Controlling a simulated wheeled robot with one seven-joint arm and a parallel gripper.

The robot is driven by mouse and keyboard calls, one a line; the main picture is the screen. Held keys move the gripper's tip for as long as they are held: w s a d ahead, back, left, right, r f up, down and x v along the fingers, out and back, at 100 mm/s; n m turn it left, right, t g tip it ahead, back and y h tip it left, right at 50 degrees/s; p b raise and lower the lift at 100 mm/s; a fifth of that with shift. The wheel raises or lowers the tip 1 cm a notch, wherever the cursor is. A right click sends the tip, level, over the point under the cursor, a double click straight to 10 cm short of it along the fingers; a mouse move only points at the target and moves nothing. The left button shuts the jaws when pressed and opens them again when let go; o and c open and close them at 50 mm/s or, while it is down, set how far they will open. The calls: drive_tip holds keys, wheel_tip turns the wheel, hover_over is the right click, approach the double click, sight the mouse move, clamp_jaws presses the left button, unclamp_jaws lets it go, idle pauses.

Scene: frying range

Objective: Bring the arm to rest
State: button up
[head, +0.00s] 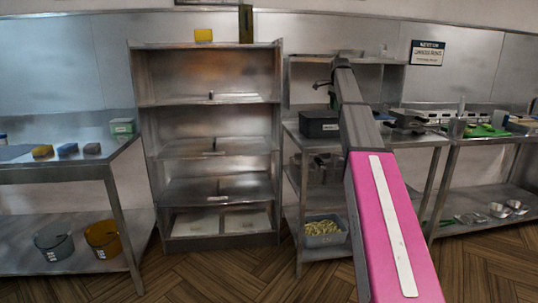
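My arm reaches up from the lower right of the head view, its pink link with a white strip nearest and grey links beyond. My gripper (326,86) appears as a small dark shape at the arm's far end, in front of the back shelf and above a black box (319,124). It is too small and partly covered by my arm to show its fingers or anything between them.
An open metal shelf unit (140,120) stands left of my arm. A steel table (60,168) with sponges stands at far left, buckets below. Worktables (480,139) with green boards and bowls stand at right. The wooden floor (230,275) in front is clear.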

drive_tip(key=s+a+f+n, duration=0.25)
drive_tip(key=s+f, duration=0.35)
drive_tip(key=f, duration=0.5)
drive_tip(key=s+a+f+n, duration=0.25)
drive_tip(key=s+f, duration=0.25)
drive_tip(key=f, duration=0.6)
drive_tip(key=s+a+f+n, duration=0.25)
drive_tip(key=s+f, duration=0.35)
drive_tip(key=f, duration=0.6)
drive_tip(key=s+a+f+n, duration=0.2)
drive_tip(key=s+f+n, duration=0.2)
drive_tip(key=s+f, duration=0.5)
drive_tip(key=s+a+f+n, duration=0.2)
drive_tip(key=s+f+n, duration=0.2)
drive_tip(key=s+f, duration=0.6)
drive_tip(key=s, duration=0.5)
drive_tip(key=shift+s+a+f+n+g, duration=0.15)
drive_tip(key=shift+s+f+n+g, duration=0.1)
drive_tip(key=shift+n+g, duration=0.1)
